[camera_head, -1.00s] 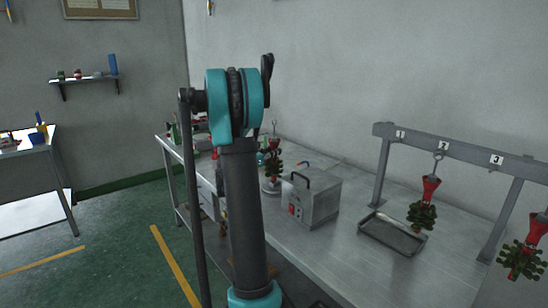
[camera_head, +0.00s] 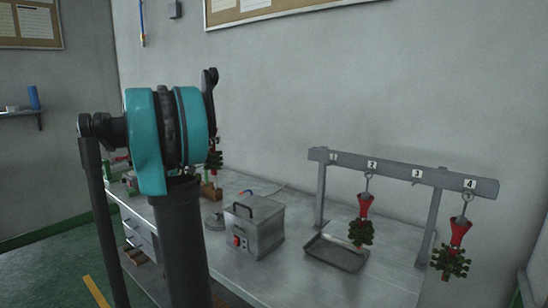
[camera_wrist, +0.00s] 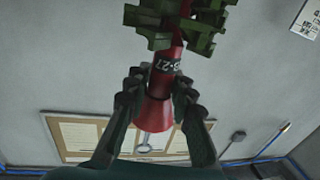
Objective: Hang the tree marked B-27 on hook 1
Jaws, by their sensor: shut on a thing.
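In the wrist view my gripper (camera_wrist: 157,98) is shut on the red stem of a wax tree (camera_wrist: 160,112), just beside its black B-27 label. The tree's green branches fill the top of that view and its flared red cup points down the picture, with a pale round part at its mouth. The rack (camera_head: 400,172) carries number plates 1 to 4. Nothing hangs under plate 1 (camera_head: 333,157). Red-and-green trees hang under plate 2 (camera_head: 364,207) and plate 4 (camera_head: 459,232).
A grey tray (camera_head: 337,252) lies on the metal bench (camera_head: 290,287) under the rack's left part. A grey box with a handle (camera_head: 256,230) stands left of it. Another red-and-green tree (camera_head: 215,158) shows partly behind my arm; whether it is the held one I cannot tell.

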